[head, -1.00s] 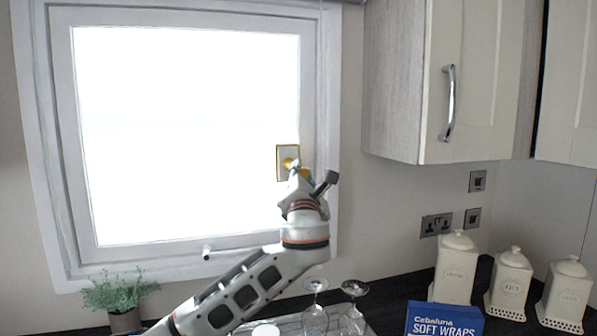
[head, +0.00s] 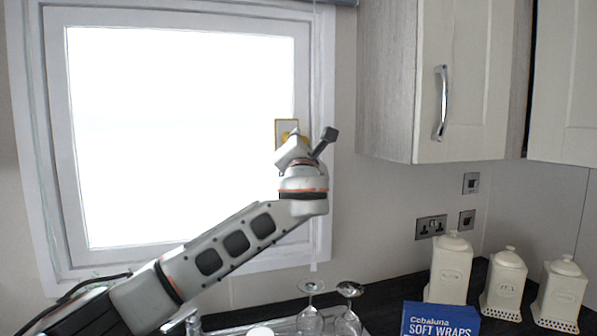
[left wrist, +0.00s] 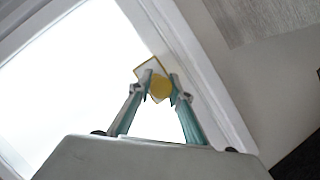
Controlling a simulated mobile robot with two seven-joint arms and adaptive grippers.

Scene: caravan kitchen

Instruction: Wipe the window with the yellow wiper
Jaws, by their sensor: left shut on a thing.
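The window (head: 180,130) is a bright white pane in a pale frame, filling the left half of the head view. The yellow wiper (head: 286,128) is a small pad with a yellow edge at the right side of the pane. In the left wrist view the wiper (left wrist: 160,87) shows between my fingertips. My left gripper (left wrist: 159,88) is shut on it. In the head view my left gripper (head: 297,150) partly hides the wiper's lower part. The wiper appears against or very near the glass; exact contact cannot be told. My right gripper is not in view.
A cupboard (head: 395,85) with a metal handle hangs right of the window. Below are wine glasses (head: 310,315), a blue box (head: 440,320) and white canisters (head: 450,270) on the dark worktop. Sockets (head: 431,227) are on the wall.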

